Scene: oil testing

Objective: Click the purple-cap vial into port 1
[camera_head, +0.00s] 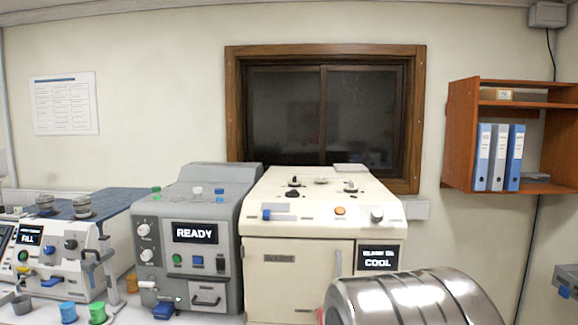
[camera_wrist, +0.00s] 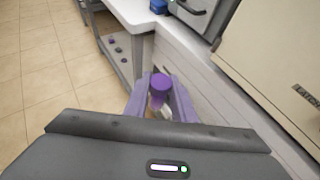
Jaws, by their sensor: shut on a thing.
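The purple-cap vial (camera_wrist: 160,84) is upright between the fingers of my gripper (camera_wrist: 160,98) in the wrist view. The gripper is shut on it, and the lower part of the vial is partly hidden. The gripper is in front of the bench edge, apart from the machines. In the head view a grey machine (camera_head: 196,260) with a READY display has vials with green, white and blue caps on its top. I cannot tell which opening is port 1. In the head view my gripper does not show, only a metallic part of my arm at lower right.
A large cream machine (camera_head: 290,280) reading COOL stands right of the grey one. A machine reading FILL (camera_head: 65,250) stands at left, with green and blue cups in front. In the wrist view a low shelf (camera_wrist: 117,55) holds small dark items. Tiled floor (camera_wrist: 40,70) is clear at left.

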